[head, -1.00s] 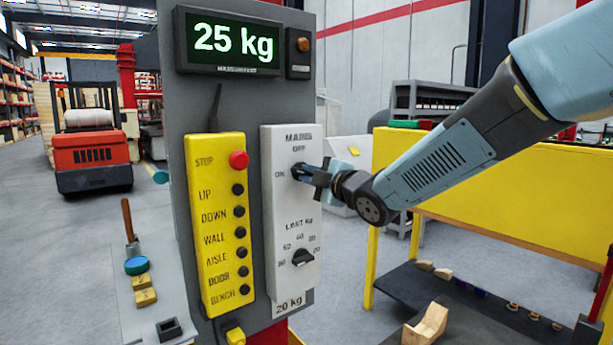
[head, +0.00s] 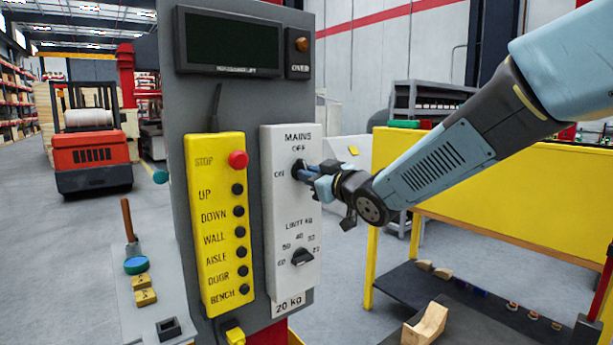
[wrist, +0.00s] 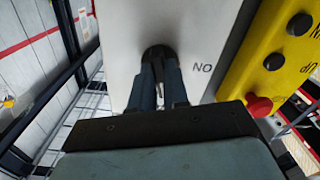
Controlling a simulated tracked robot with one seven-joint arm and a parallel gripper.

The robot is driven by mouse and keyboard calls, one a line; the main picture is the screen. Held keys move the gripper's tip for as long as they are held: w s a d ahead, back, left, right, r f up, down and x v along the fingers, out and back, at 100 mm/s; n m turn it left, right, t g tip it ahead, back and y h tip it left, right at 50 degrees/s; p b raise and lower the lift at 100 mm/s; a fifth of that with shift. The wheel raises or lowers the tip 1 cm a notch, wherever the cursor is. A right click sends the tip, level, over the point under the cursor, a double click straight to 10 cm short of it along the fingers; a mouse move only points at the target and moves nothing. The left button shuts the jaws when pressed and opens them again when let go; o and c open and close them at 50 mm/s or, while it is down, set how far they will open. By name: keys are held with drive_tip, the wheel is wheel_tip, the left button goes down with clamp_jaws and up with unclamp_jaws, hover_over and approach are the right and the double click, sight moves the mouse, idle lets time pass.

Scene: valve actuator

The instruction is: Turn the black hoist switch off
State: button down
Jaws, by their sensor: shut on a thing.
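The black MAINS switch (head: 298,169) is a round knob at the top of the white panel (head: 284,217), with OFF marked above it and ON to its left. My gripper (head: 310,173) reaches it from the right and is shut on it. In the wrist view the fingers of my gripper (wrist: 158,72) close around the black switch (wrist: 158,51), with the ON label to the right. The fingers hide most of the knob, so its pointer cannot be read. The display (head: 231,43) above is dark.
A second black knob (head: 302,257), marked as a limit selector, sits lower on the white panel. A yellow button box (head: 219,225) with a red STOP button (head: 238,160) hangs to the left. A yellow bench (head: 480,185) stands at the right, behind my arm.

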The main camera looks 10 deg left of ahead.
drive_tip(key=shift+f+m, duration=0.2)
drive_tip(key=shift+m, duration=1.1)
drive_tip(key=c, duration=1.1)
unclamp_jaws()
drive_tip(key=shift+r, duration=0.1)
drive_tip(key=shift+d, duration=0.1)
drive_tip(key=v, duration=1.3)
drive_tip(key=shift+s+d, duration=0.2)
drive_tip(key=shift+s, duration=0.05)
